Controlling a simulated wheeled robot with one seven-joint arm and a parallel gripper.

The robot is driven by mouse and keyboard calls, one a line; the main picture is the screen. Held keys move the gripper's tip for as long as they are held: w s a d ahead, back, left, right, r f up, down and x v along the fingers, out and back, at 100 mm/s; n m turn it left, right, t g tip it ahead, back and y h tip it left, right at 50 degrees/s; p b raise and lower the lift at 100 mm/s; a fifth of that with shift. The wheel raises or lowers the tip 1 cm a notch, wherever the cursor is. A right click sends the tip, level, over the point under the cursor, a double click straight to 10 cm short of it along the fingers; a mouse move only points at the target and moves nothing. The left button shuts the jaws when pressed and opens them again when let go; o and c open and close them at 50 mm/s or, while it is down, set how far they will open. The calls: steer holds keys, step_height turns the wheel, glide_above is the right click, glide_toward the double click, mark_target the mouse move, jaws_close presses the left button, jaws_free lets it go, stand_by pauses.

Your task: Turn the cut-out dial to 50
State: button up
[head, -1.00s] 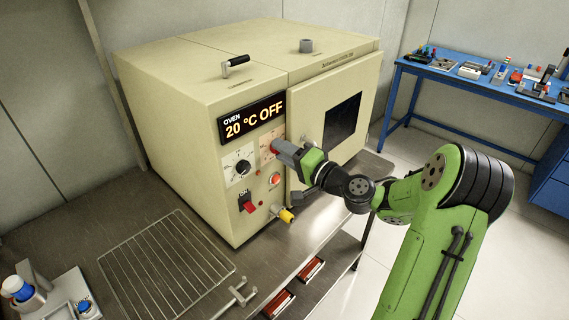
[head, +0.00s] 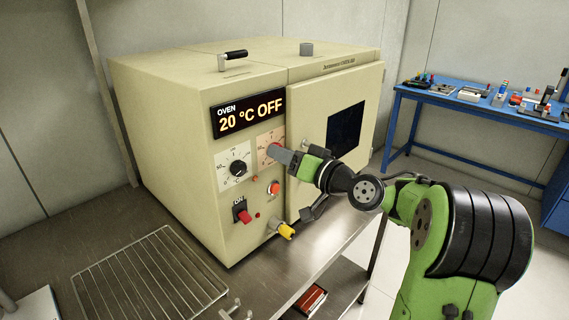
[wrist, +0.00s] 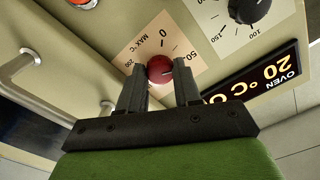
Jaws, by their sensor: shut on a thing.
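The cut-out dial is a red round knob (wrist: 160,68) on a pale orange plate marked MAX °C, with 0, 50 and 200 legible around it in the wrist view. In the head view its plate (head: 266,140) is on the oven front, right of the black dial, and my gripper covers most of the knob. My gripper (wrist: 160,82) is shut on the red knob, one finger on each side of it. The knob's pointer setting is too small to read surely.
The oven (head: 160,130) display (head: 248,112) reads 20 °C OFF. The black dial (head: 238,168) sits left of my gripper. Below are a red switch (head: 243,212), a round red button (head: 274,187) and a yellow fitting (head: 286,231). The oven door (head: 310,190) is at the right.

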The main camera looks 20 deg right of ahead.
stand_by(0.4)
steer(key=o, duration=0.8)
steer(key=shift+c, duration=0.2)
steer(key=p+v, duration=0.1)
steer(key=v, duration=1.4)
steer(key=shift+s+d, duration=0.15)
steer(key=shift+s, duration=0.2)
